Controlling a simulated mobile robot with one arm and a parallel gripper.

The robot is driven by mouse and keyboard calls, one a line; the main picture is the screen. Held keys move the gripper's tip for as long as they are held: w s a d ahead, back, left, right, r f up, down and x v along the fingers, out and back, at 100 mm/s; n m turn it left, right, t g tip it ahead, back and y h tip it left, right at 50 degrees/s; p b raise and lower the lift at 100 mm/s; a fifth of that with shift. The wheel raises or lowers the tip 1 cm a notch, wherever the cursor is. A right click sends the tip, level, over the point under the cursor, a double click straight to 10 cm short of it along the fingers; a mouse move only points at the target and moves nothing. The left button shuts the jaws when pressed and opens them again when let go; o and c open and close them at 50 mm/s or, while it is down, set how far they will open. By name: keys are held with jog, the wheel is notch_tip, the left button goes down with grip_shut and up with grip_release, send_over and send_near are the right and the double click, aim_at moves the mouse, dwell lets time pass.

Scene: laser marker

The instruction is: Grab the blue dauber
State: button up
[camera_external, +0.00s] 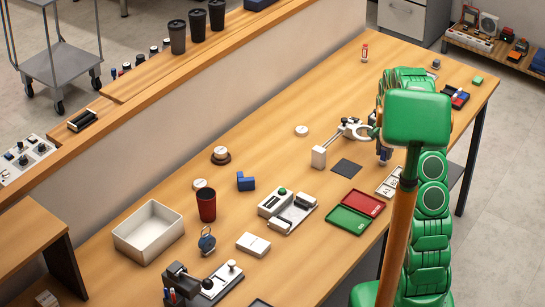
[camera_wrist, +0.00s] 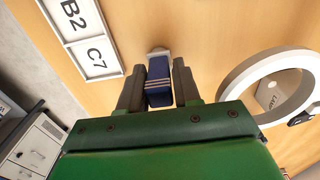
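The blue dauber (camera_wrist: 158,88) shows in the wrist view as a dark blue body with light bands and a pale end. It is between the two fingers of my gripper (camera_wrist: 159,80), which sit close against both its sides with no clear gap. In the external view my gripper (camera_external: 384,147) points down near the table's right edge, partly hidden by my green arm. A small dark blue part of the dauber (camera_external: 384,157) shows below the fingers. Whether it touches the table is hard to tell.
A ring-shaped magnifier stand (camera_external: 319,157) is just left of my gripper; its ring (camera_wrist: 268,85) is close in the wrist view. A label tray (camera_external: 390,183) marked B2 and C7 lies beside. A dark square mat (camera_external: 346,168) and red-green ink pad case (camera_external: 349,222) lie nearby.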

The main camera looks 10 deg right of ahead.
aim_at(385, 145)
grip_shut()
jog(key=shift+r, duration=0.15)
jog(key=shift+r, duration=0.25)
notch_tip(385, 145, up, 3)
jog(key=shift+s+f, duration=0.1)
jog(key=shift+s, duration=0.05)
jog(key=s+a+r, duration=0.1)
jog(key=s+r, duration=0.8)
jog(key=s, duration=0.4)
jog(key=shift+s+a+r, duration=0.15)
jog(key=shift+s+r, duration=0.05)
jog(key=shift+s, duration=0.1)
